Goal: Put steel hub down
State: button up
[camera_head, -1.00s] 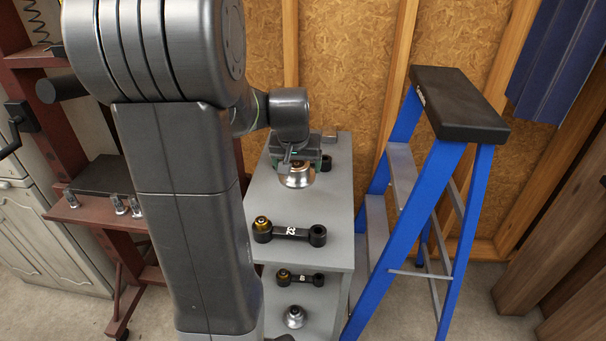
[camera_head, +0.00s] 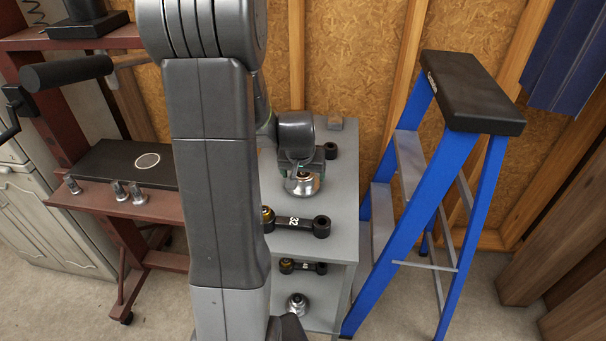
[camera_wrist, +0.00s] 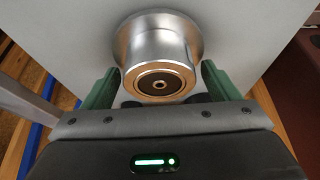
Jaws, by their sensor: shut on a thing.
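The steel hub (camera_head: 303,185), a silvery flanged cup, is at the top of the grey cabinet (camera_head: 343,200) in the head view. My gripper (camera_head: 301,172) is shut on it from above. The wrist view shows the hub (camera_wrist: 160,50) between the two green fingers of my gripper (camera_wrist: 158,85), with its coppery ring and dark centre facing the camera. I cannot tell whether its wide flange touches the cabinet top or hangs just above it. A second, similar hub (camera_head: 297,304) sits on the cabinet's lower shelf.
A black link arm marked 32 (camera_head: 297,222) lies on the cabinet top, another (camera_head: 303,267) on a shelf below. A blue stepladder (camera_head: 455,190) stands close right. Left, a red press bench (camera_head: 150,206) carries a black plate (camera_head: 115,163) with a white circle, and several bolts.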

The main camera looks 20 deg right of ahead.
jog(key=shift+f, duration=0.15)
jog(key=shift+f, duration=0.15)
jog(key=o, duration=1.6)
jog(key=shift+c, duration=0.2)
jog(key=shift+s+r, duration=0.1)
jog(key=shift+r, duration=0.2)
jog(key=v, duration=1.1)
jog(key=shift+r, duration=0.3)
jog(key=shift+s+a, duration=0.1)
